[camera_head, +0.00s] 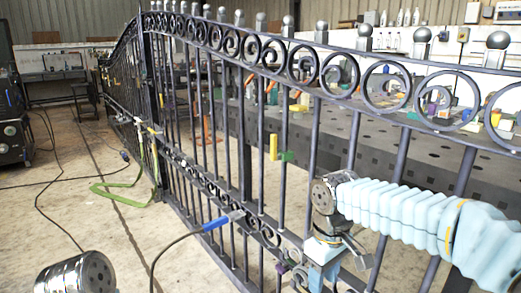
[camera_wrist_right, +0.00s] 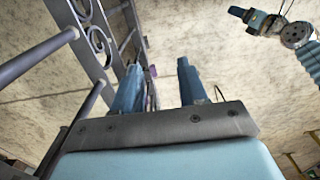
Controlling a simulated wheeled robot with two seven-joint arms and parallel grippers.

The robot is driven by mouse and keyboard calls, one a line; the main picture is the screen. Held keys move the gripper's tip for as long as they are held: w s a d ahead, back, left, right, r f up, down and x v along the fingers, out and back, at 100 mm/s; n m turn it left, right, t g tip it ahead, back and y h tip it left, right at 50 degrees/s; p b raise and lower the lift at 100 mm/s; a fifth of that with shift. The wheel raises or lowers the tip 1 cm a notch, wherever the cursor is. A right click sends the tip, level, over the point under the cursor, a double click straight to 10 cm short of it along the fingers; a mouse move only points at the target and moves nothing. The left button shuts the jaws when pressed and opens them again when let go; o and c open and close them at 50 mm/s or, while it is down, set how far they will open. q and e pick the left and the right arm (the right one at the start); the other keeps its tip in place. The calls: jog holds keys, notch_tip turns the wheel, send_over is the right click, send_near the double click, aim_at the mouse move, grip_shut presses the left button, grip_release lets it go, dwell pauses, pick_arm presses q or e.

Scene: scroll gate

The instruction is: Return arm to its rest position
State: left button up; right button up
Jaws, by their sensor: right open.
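My right arm, in a pale blue sleeve, comes in from the right in the head view. Its gripper (camera_head: 338,268) is low in front of the dark metal gate (camera_head: 246,130). In the right wrist view, the two blue fingers of this gripper (camera_wrist_right: 157,78) stand apart with nothing held between them. Gate bars and scrolls lie close on the left of that view; I cannot tell whether the gripper touches them. My left gripper (camera_wrist_right: 240,14) shows small at the top right of the wrist view, and its jaws are unclear. A metal joint of mine is at the head view's bottom left.
A dark perforated table (camera_head: 400,150) stands behind. Open concrete floor (camera_head: 75,210) lies left, crossed by cables.

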notch_tip(320, 180, down, 24)
jog(key=s+a+m+y+p, duration=0.1)
jog(key=a+m+y, duration=0.1)
jog(key=m+y, duration=0.1)
jog(key=s+f+m+y+p, duration=0.1)
jog(key=s+f+m, duration=0.5)
jog(key=s+f, duration=0.7)
jog(key=shift+d+f+t+p, duration=0.2)
jog(key=shift+f+t+p, duration=0.2)
jog(key=shift+f, duration=0.15)
